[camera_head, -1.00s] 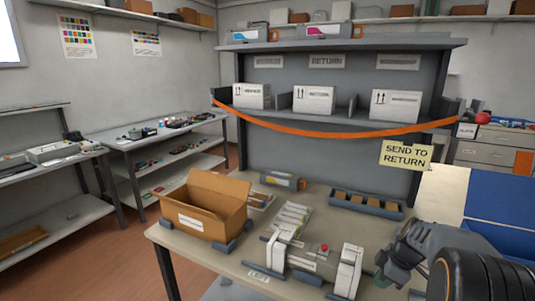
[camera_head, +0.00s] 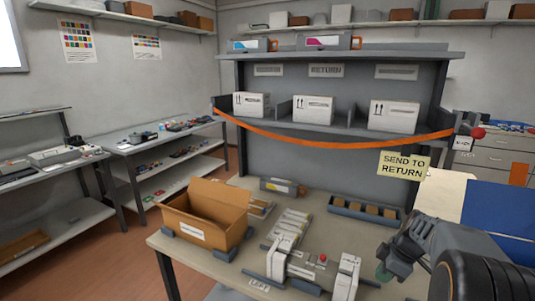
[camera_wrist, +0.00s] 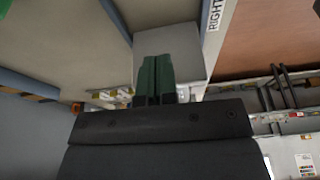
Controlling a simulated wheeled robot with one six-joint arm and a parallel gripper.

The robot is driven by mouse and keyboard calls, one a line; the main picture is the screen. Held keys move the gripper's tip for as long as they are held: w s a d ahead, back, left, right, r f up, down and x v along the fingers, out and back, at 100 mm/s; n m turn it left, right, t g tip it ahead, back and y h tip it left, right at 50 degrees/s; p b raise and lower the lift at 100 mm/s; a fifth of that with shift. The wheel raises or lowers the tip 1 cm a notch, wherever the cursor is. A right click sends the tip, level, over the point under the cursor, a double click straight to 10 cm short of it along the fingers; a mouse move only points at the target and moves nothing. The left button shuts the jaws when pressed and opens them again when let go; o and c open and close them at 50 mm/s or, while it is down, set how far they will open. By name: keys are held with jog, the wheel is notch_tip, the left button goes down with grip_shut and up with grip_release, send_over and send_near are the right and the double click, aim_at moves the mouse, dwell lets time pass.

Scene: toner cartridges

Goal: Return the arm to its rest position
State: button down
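My gripper (camera_wrist: 157,75) shows in the wrist view with its two green fingers side by side and touching, with nothing between them. In the head view my arm is folded at the lower right, and the gripper end (camera_head: 384,268) hangs near the right part of the workbench (camera_head: 215,262), apart from the things on it. The fingertips are small and partly hidden there.
An open cardboard box (camera_head: 205,215) stands at the bench's left. A grey device with white end blocks (camera_head: 312,268) sits at the front, a toner cartridge (camera_head: 283,187) behind. An orange strap (camera_head: 330,138) spans the shelf of white cartons (camera_head: 313,109). A blue panel (camera_head: 500,208) is at right.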

jog(key=s+a+r+m+t+h+p, duration=0.1)
jog(key=s+a+r+m+p, duration=0.1)
jog(key=s+a+r+m, duration=0.2)
jog(key=s+a+r+m+t+h+p, duration=0.1)
jog(key=s+a+r+m, duration=0.3)
jog(key=s+a+m, duration=0.4)
jog(key=s+a+h+p, duration=0.1)
jog(key=s+a, duration=0.2)
jog(key=shift+a, duration=0.15)
jog(key=shift+f, duration=0.1)
